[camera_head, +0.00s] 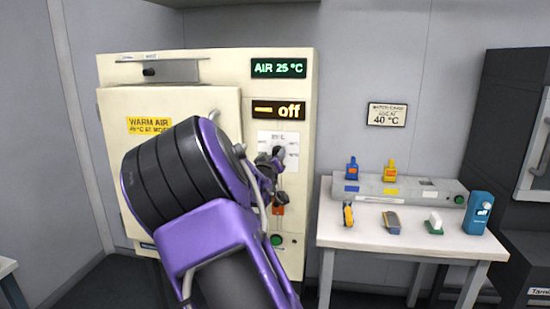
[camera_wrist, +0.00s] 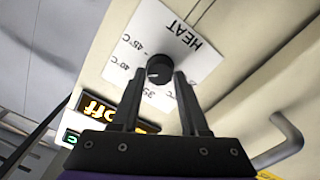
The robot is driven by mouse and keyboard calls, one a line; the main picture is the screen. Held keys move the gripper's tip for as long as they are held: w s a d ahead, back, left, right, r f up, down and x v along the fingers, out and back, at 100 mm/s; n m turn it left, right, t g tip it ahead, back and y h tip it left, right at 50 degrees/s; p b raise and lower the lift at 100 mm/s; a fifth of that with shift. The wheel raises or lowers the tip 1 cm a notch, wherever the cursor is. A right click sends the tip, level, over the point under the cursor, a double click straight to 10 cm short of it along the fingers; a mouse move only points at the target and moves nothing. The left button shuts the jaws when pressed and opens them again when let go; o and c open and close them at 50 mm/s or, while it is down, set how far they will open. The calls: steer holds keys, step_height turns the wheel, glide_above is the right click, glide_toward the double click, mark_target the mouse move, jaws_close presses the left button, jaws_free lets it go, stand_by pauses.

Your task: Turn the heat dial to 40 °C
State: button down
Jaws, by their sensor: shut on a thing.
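The heat dial (camera_wrist: 159,70) is a round black knob on a white HEAT plate (camera_wrist: 132,45) with marks such as 40 °C and 45 °C. In the wrist view my gripper (camera_wrist: 160,78) has its two fingers on either side of the knob, shut on it. The knob's pointer is too small to read for certain. In the head view the white plate (camera_head: 267,139) shows on the front of the cream warm-air cabinet (camera_head: 215,90). My gripper (camera_head: 272,160) reaches it there, and my arm partly covers the plate and the knob.
The displays read AIR 25 °C (camera_head: 279,68) and off (camera_head: 278,109). The cabinet door (camera_head: 115,170) is on the left, with a curved handle (camera_wrist: 280,145). A white table (camera_head: 345,237) with several small tools stands right. A wall sign (camera_head: 387,115) shows 40 °C.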

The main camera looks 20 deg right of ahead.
steer(key=shift+c, duration=2)
jaws_free()
steer(key=p+v, duration=0.3)
steer(key=v, duration=1.4)
steer(key=shift+s+a, duration=0.2)
